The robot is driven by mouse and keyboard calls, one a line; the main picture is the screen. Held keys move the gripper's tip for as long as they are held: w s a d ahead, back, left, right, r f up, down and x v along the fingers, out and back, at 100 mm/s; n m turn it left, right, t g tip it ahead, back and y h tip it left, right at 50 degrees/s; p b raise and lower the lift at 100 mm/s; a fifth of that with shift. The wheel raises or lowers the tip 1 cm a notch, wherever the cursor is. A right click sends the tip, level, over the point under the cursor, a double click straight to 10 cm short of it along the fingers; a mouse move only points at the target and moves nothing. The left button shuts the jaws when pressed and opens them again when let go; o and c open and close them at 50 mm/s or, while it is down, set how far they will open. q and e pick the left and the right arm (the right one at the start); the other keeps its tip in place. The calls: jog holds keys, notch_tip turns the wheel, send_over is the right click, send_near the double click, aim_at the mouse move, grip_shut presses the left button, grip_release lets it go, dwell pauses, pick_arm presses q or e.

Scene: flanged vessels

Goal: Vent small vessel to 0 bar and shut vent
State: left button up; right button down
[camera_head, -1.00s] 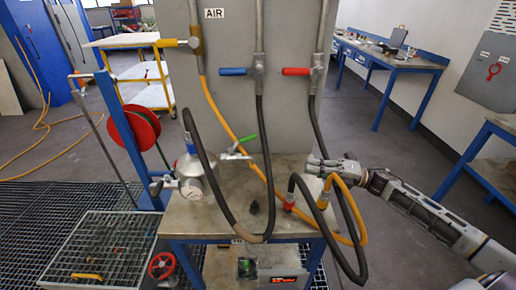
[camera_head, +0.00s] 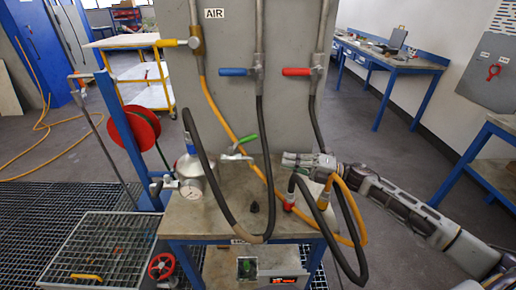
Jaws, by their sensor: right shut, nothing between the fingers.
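The small silver vessel (camera_head: 190,170) stands at the left end of the bench, with a round white-faced gauge (camera_head: 192,190) on its front. The gauge reading is too small to make out. A green-handled valve (camera_head: 247,139) and a pale lever-like fitting (camera_head: 236,157) sit to the right of the vessel. My right gripper (camera_head: 285,160) comes in from the right above the bench, shut and empty, pointing left. In the picture it is a short way right of the pale fitting, apart from it.
Black and yellow hoses (camera_head: 364,262) loop in front of the bench (camera_head: 205,222) and below my right gripper. Blue (camera_head: 234,71) and red (camera_head: 296,71) valve handles are on the panel (camera_head: 225,105). A small black knob (camera_head: 254,207) stands on the bench top.

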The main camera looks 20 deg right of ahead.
aim_at(243, 142)
pick_arm(q)
jog(key=shift+s+a+f, duration=0.1)
jog(key=shift+s+a, duration=0.05)
jog(key=shift+s, duration=0.2)
pick_arm(e)
jog(key=w+a+r, duration=0.2)
jog(key=w+a, duration=0.5)
jog(key=a, duration=0.1)
jog(key=shift+w, duration=0.2)
dwell(0.5)
pick_arm(q)
jog(key=shift+a, duration=0.6)
jog(key=shift+d+f, duration=0.1)
jog(key=shift+d, duration=0.05)
pick_arm(e)
jog(key=shift+w, duration=0.1)
